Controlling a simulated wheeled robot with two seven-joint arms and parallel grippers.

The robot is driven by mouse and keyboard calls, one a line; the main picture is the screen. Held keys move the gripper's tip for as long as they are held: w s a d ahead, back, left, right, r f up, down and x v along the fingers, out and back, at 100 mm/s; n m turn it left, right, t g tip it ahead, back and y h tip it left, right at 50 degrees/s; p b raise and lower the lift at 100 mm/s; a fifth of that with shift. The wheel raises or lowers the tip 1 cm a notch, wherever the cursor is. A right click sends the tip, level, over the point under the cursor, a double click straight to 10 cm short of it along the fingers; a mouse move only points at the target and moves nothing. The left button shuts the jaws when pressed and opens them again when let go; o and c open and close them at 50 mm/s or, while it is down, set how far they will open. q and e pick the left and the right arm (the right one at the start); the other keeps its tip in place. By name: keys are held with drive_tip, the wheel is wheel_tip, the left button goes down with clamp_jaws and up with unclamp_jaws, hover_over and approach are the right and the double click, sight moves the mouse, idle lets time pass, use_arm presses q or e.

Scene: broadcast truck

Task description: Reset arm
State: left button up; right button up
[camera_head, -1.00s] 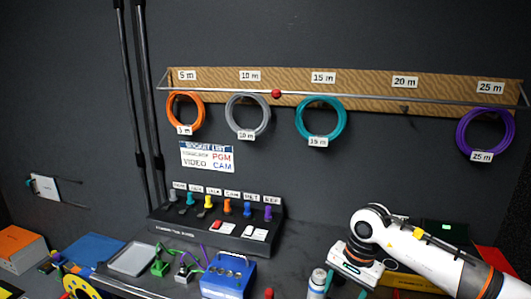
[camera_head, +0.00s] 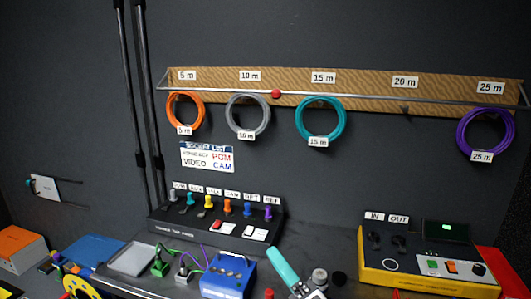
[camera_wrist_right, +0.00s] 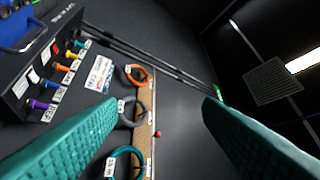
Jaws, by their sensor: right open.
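My right gripper (camera_head: 285,266) shows at the bottom of the head view, right of the blue box. One teal finger is plain there, pointing up and left; the other finger cannot be made out. In the right wrist view the two ribbed teal fingers of the gripper (camera_wrist_right: 160,105) stand wide apart with nothing between them. Beyond them are the wall and the coil rail (camera_wrist_right: 145,125). Most of my right arm is outside the head view. My left gripper is in neither view.
Orange (camera_head: 185,113), grey (camera_head: 248,114), teal (camera_head: 320,117) and purple (camera_head: 486,134) coils hang on the wall rail. A black switch panel (camera_head: 215,232), a blue box (camera_head: 228,277), a grey tray (camera_head: 131,258) and a yellow-edged device (camera_head: 425,255) stand on the bench.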

drive_tip(key=s+d+f+m+g+h, duration=0.2)
drive_tip(key=s+d+f+m+h, duration=0.1)
drive_tip(key=d+f+m+h, duration=0.65)
drive_tip(key=s+d+f+m+g+h, duration=0.25)
drive_tip(key=d+f+m+h, duration=0.35)
drive_tip(key=m, duration=0.6)
drive_tip(key=s+d+f+m+g+y, duration=0.1)
drive_tip(key=s+f+m+g, duration=0.4)
drive_tip(key=s, duration=0.5)
drive_tip(key=s+d+f+m+g+y, duration=0.1)
drive_tip(key=s+f+m+g, duration=0.2)
drive_tip(key=s+f+g, duration=0.5)
wheel_tip(320, 180, down, 24)
drive_tip(key=s+r+t, duration=0.1)
drive_tip(key=s+t, duration=0.1)
drive_tip(key=s, duration=0.1)
drive_tip(key=s+d+f+g, duration=0.1)
drive_tip(key=s+d+f, duration=0.2)
drive_tip(key=s+f, duration=1.3)
drive_tip(key=shift+s+f+n, duration=0.3)
drive_tip(key=shift+f+n, duration=0.05)
drive_tip(key=shift+f, duration=0.6)
